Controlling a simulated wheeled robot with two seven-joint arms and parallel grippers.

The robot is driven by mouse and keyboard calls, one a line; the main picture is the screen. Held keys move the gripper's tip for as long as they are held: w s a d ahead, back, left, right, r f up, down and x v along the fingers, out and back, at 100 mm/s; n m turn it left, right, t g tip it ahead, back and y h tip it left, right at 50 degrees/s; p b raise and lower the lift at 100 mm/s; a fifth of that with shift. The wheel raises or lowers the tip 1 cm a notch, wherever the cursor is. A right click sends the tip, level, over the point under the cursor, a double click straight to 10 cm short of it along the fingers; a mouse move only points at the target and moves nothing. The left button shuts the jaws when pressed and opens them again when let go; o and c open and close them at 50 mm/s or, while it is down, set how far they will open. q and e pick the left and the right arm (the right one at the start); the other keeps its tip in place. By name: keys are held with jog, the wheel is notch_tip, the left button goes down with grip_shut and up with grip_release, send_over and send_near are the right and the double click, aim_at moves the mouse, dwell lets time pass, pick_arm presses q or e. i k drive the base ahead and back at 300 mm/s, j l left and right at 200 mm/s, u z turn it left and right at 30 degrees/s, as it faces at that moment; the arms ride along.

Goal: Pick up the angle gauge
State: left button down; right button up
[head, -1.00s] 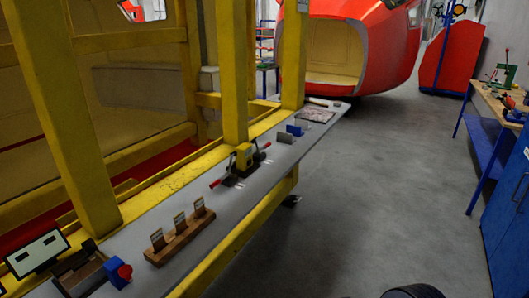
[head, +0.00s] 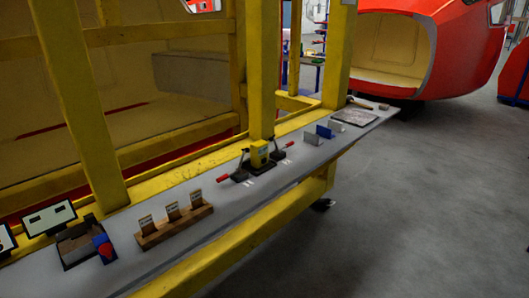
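A grey shelf (head: 235,205) runs along the yellow frame from the lower left to the upper right. A small yellow box-shaped device (head: 259,155) stands upright near its middle, between two dark clamp-like parts with red handles (head: 224,177). It may be the angle gauge, but I cannot tell for sure at this size. Small upright plates, one blue (head: 324,131) and one grey (head: 312,139), stand farther along the shelf. Neither of my grippers is in view.
A wooden block (head: 175,230) with three upright cards and an open box (head: 78,246) with a blue and red item sit at the near end. A flat panel (head: 354,117) lies at the far end. Yellow posts (head: 262,70) rise behind the shelf. The floor (head: 420,200) at right is clear.

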aim_at(259, 150)
jog(key=i+l+u, duration=0.25)
jog(key=i+l, duration=0.7)
jog(key=i, duration=0.15)
jog(key=i+l+u, duration=0.2)
jog(key=i+l, duration=0.75)
jog(key=l, duration=0.25)
